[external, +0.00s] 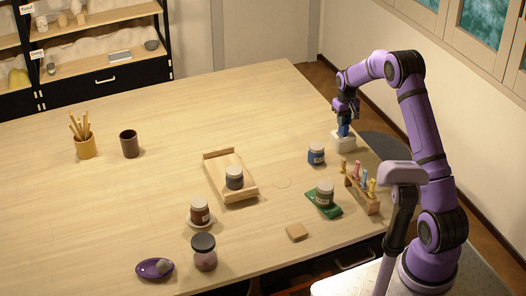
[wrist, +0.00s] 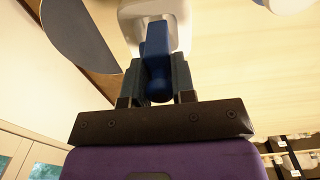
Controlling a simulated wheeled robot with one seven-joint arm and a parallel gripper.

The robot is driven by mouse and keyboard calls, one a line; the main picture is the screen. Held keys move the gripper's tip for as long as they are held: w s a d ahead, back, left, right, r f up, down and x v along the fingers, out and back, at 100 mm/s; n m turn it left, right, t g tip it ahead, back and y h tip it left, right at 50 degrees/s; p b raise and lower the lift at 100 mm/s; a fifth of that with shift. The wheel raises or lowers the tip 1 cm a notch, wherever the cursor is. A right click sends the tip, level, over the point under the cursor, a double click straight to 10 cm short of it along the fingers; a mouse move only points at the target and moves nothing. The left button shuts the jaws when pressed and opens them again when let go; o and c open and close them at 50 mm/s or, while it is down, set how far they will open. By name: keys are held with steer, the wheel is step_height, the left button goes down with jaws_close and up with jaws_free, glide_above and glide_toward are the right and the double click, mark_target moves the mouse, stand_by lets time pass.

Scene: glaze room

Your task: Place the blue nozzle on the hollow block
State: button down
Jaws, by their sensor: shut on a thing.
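My gripper (external: 345,112) is over the right end of the table. It is shut on the blue nozzle (external: 344,129), which points down from the fingers. The nozzle also shows between the two fingers in the wrist view (wrist: 156,45). The white hollow block (external: 343,143) stands on the table directly under the nozzle. In the wrist view the block (wrist: 182,25) lies just beyond the nozzle's end. The nozzle's lower end meets or overlaps the top of the block; I cannot tell whether it rests on it or hangs just above.
A blue-labelled jar (external: 316,155) stands left of the block. A wooden tray (external: 245,193) is mid-table.

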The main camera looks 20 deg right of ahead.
steer(key=shift+f, duration=0.1)
steer(key=c, duration=0.9)
jaws_free()
steer(key=shift+c, duration=0.2)
